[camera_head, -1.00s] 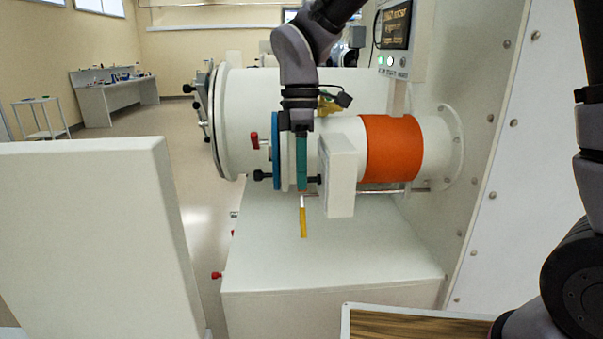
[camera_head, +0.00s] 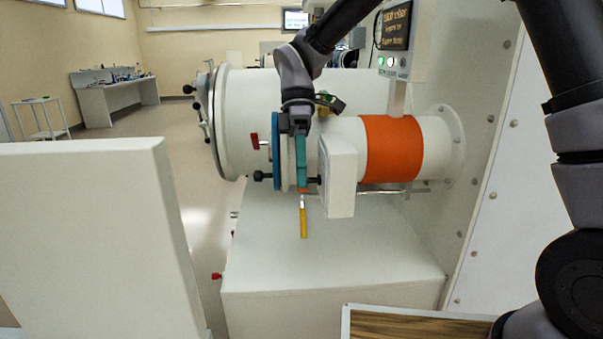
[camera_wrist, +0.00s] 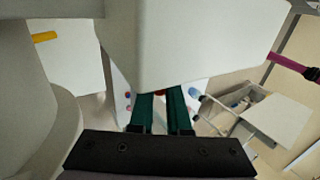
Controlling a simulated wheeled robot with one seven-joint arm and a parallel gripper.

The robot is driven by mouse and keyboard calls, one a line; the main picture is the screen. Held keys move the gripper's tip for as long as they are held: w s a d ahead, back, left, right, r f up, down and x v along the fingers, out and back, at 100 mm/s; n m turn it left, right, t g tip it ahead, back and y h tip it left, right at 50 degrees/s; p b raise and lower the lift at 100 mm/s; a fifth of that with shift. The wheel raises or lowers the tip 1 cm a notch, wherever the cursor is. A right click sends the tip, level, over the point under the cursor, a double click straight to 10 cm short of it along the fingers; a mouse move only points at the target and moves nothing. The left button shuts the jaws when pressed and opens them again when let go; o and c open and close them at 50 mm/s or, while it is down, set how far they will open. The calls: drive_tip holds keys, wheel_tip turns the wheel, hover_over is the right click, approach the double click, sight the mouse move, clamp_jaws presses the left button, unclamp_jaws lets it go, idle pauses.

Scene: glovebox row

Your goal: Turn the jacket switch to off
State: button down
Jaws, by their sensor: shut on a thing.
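The heating jacket (camera_head: 391,148) is an orange band around the white horizontal cylinder. A white box (camera_head: 341,176) hangs at the left of it, and the same pale box fills the upper middle of the wrist view (camera_wrist: 190,45). My gripper (camera_head: 302,187) points down just left of this box, its teal fingers close together. In the wrist view the fingers (camera_wrist: 162,100) reach under the box's lower edge, where their tips are partly hidden. A small orange bit shows at the fingertips. The gripped part, seemingly the jacket switch, is mostly hidden, so its setting cannot be read.
A yellow-handled piece (camera_head: 303,222) shows just below the fingertips, above the white base (camera_head: 330,265). A blue ring (camera_head: 277,150) and a red handle (camera_head: 254,140) are close on the left. A display panel (camera_head: 396,40) stands above the jacket. A white panel (camera_head: 90,230) fills the left foreground.

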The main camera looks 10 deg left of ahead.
drive_tip(key=c, duration=0.9)
unclamp_jaws()
drive_tip(key=shift+r, duration=0.15)
wheel_tip(320, 180, up, 10)
drive_tip(key=shift+f, duration=0.1)
